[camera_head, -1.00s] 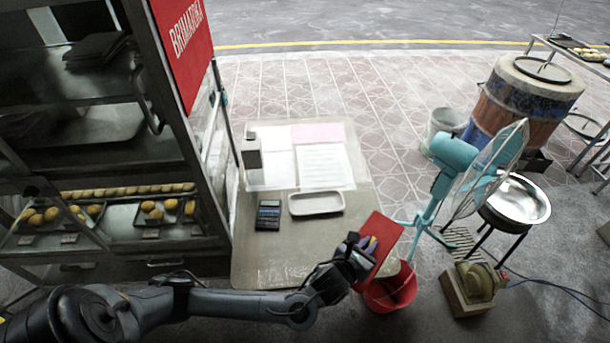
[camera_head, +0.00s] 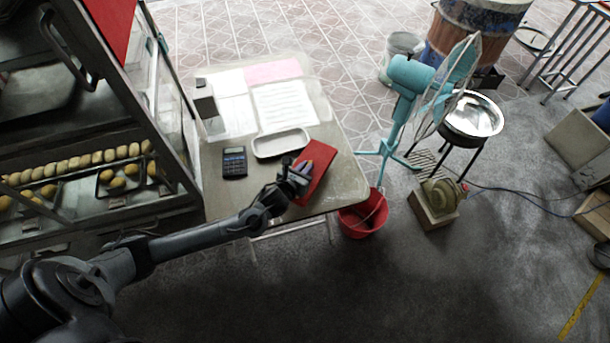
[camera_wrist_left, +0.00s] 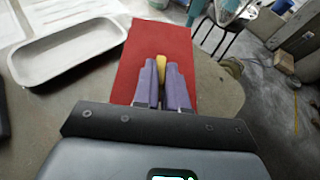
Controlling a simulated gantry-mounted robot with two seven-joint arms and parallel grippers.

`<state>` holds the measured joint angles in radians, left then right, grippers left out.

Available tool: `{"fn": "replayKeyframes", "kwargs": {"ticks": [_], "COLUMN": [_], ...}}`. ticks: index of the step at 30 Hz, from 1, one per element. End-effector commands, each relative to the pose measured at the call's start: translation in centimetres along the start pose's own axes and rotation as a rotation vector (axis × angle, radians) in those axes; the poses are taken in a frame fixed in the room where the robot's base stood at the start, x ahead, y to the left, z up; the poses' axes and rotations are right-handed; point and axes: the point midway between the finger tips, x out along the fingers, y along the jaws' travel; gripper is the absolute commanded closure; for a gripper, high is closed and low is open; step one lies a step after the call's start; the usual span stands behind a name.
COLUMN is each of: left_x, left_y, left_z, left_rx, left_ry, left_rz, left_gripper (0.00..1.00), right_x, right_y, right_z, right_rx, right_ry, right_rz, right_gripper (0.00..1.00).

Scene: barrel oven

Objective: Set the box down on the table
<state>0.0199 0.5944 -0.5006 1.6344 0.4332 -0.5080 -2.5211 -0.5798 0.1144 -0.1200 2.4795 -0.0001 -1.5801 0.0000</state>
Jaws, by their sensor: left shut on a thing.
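The red box (camera_head: 316,172) is in my left gripper (camera_head: 303,168), over the front right part of the table (camera_head: 345,183). In the left wrist view the red box (camera_wrist_left: 160,45) lies ahead of the purple fingertips (camera_wrist_left: 168,75), which are close together with a small yellow piece between them. The box appears tilted in the head view. I cannot tell whether its lower edge touches the tabletop. My right gripper is not in view.
A white tray (camera_head: 281,143), a calculator (camera_head: 234,162) and papers (camera_head: 285,104) lie on the table. A red bucket (camera_head: 362,217) stands by its right corner, with a teal fan (camera_head: 408,80) beyond. A bread cabinet (camera_head: 165,120) stands left.

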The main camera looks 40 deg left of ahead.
Motion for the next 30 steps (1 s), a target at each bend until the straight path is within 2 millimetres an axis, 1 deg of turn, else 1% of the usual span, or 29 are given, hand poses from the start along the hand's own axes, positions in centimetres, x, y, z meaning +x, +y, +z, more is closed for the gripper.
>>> {"fn": "replayKeyframes", "kwargs": {"ticks": [5, 10, 13, 25, 26, 30], "left_x": [0.4, 1.2, 1.6, 1.7, 1.7, 1.7], "left_y": [0.1, 0.0, 0.1, 0.0, 0.0, 0.0], "left_z": [-0.8, -2.8, -3.6, -3.9, -3.9, -3.9], "left_rx": [-0.002, -0.003, -0.002, 0.0, 0.0, 0.0], "left_ry": [0.0, 0.001, 0.0, -0.001, -0.001, -0.001], "left_rz": [-0.001, 0.0, 0.0, -0.001, -0.001, -0.001], "left_gripper": [1.0, 1.0, 1.0, 1.0, 0.84, 0.62], "right_x": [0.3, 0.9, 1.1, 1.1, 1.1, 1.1], "right_y": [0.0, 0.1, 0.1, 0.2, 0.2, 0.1], "right_z": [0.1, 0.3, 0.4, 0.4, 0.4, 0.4], "right_rx": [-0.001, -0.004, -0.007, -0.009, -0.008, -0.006], "right_ry": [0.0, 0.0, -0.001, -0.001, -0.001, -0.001], "right_rz": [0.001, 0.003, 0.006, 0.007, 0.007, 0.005], "right_gripper": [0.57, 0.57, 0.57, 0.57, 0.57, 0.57]}}
